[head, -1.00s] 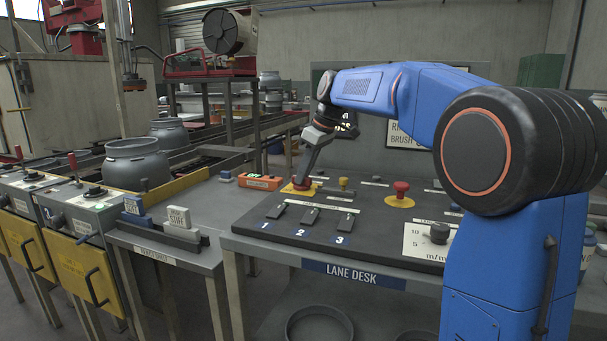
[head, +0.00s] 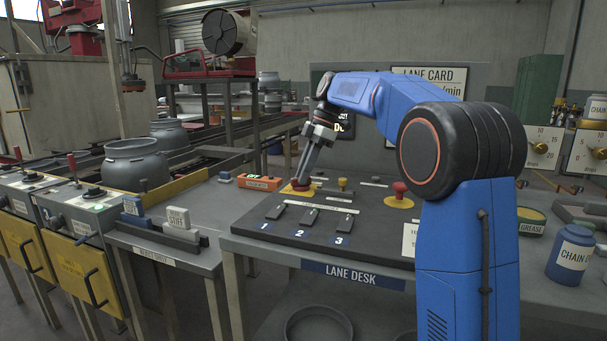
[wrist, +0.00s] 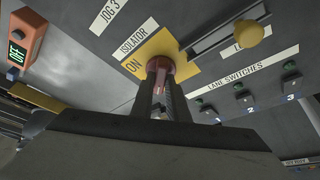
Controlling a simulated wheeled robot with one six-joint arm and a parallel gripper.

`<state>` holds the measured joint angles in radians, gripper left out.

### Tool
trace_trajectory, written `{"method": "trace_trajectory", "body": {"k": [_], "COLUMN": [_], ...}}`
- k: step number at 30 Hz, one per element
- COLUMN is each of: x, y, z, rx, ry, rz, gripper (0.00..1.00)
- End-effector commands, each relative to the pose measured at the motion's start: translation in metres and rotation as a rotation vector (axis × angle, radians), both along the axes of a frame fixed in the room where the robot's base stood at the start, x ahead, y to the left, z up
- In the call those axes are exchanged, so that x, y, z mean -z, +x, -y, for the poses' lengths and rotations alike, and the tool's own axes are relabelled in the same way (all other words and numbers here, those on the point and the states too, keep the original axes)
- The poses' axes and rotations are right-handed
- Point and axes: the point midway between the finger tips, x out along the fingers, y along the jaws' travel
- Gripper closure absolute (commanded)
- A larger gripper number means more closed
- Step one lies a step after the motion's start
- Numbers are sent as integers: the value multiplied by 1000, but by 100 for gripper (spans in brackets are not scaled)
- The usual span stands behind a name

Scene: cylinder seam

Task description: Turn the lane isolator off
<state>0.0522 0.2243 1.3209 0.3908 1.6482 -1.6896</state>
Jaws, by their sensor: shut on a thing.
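The lane isolator is a red knob (head: 302,183) on a yellow plate (head: 290,190) at the back left of the dark lane desk panel. In the wrist view the red knob (wrist: 169,62) sits on the plate (wrist: 150,46), which shows the word ON beside the label ISOLATOR (wrist: 138,36). My gripper (head: 303,176) reaches down onto the knob, with its fingers closed around it. In the wrist view the fingers (wrist: 160,82) hide part of the knob and plate, so the knob's exact angle is unclear.
An orange box (head: 258,182) with a green display stands left of the isolator; in the wrist view its text seems to read OFF. A yellow knob (head: 342,183) and a red button (head: 399,190) are to the right. Three lane switches (head: 310,216) lie in front.

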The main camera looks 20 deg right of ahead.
Motion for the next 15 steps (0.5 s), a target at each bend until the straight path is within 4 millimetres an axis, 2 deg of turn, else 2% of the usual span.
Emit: {"method": "trace_trajectory", "body": {"k": [15], "x": [-1], "y": [1], "z": [1], "rx": [-87], "ry": [-2], "rz": [3], "gripper": [100]}}
